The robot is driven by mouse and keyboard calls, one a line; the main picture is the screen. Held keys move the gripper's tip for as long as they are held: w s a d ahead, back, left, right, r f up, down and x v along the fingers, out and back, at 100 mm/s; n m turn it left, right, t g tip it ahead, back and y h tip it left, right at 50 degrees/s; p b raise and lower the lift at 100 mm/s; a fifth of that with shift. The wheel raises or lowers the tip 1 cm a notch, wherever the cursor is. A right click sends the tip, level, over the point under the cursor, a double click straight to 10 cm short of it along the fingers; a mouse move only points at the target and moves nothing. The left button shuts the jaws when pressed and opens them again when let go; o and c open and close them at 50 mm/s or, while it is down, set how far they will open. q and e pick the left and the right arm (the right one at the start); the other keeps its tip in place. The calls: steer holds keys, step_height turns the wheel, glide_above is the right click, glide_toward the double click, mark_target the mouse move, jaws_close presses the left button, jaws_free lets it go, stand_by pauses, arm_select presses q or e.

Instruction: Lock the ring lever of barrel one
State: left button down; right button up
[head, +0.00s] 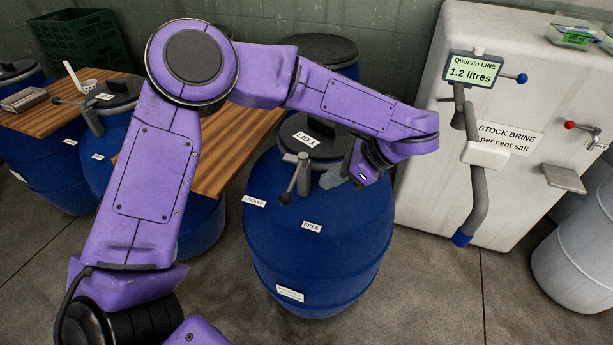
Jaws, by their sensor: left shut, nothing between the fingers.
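Barrel one (318,265) is the blue barrel in the middle, with a dark lid (325,146) marked LID 1. Its ring lever (292,182) is a short grey arm with a dark ball end, at the lid's front left edge. The ball end lies between the LOCKED label (254,201) on the left and the FREE label (312,226) on the right. My left gripper (332,179) is shut and empty, just right of the lever over the barrel's front top, seemingly apart from it. My right gripper is out of view.
A wooden table (240,150) stands behind and left, partly hidden by my left arm. Another blue barrel with a lever (90,118) stands at the left. A white tank (425,160) with a spout pipe (478,195) stands at the right. Floor is clear in front.

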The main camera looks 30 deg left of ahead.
arm_select(q)
steer(key=a, duration=0.1)
steer(key=s+a+f+p, duration=0.1)
steer(key=a, duration=0.1)
steer(key=a+f, duration=0.1)
steer(key=a, duration=0.1)
steer(key=shift+s+p, duration=0.3)
steer(key=shift+p, duration=0.05)
steer(key=shift+f, duration=0.1)
